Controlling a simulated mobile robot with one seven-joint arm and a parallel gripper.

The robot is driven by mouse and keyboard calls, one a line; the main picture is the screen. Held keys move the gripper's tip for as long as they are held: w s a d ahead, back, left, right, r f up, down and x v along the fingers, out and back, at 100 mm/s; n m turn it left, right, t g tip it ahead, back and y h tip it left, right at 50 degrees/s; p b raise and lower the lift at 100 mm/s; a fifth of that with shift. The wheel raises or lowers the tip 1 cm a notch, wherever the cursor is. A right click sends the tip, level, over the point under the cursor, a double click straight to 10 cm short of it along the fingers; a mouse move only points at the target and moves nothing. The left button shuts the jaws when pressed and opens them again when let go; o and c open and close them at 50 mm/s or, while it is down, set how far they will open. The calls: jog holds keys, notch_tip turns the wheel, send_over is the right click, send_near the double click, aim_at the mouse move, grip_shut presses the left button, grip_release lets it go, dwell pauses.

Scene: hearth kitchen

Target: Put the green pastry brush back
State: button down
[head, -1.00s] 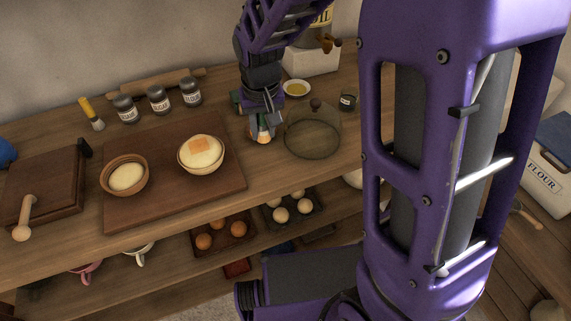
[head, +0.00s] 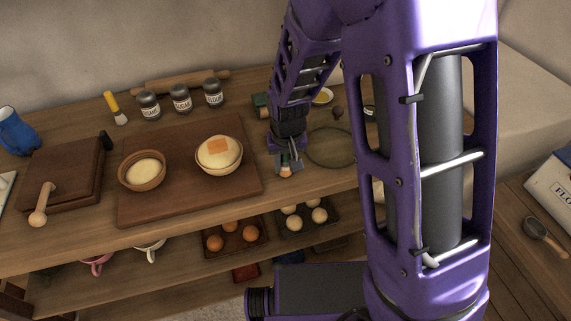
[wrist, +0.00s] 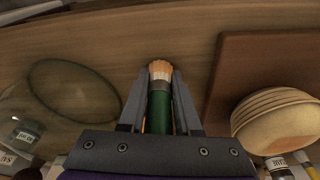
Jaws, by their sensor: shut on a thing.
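My gripper (head: 287,163) is shut on the green pastry brush (wrist: 158,108). In the wrist view the brush's green handle lies between the two fingers (wrist: 152,100), with its metal collar and pale bristle end pointing away from my palm. In the head view only the pale bristle end of the brush (head: 285,172) shows clearly, below the fingers. My gripper is over the wooden counter (head: 290,200), between the cutting board and the glass dome. I cannot tell whether the bristles touch the counter.
The cutting board (head: 190,192) with two bowls is left of my gripper; the glass dome (head: 330,148) is right. Egg trays (head: 235,247) sit on the lower shelf.

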jog(key=shift+f, duration=0.25)
jog(key=c, duration=0.6)
grip_release()
jog(key=shift+r, duration=0.15)
notch_tip(320, 180, up, 12)
jog(key=s+p, duration=0.1)
jog(key=s, duration=0.1)
jog(key=shift+p, duration=0.3)
jog(key=shift+d, duration=0.1)
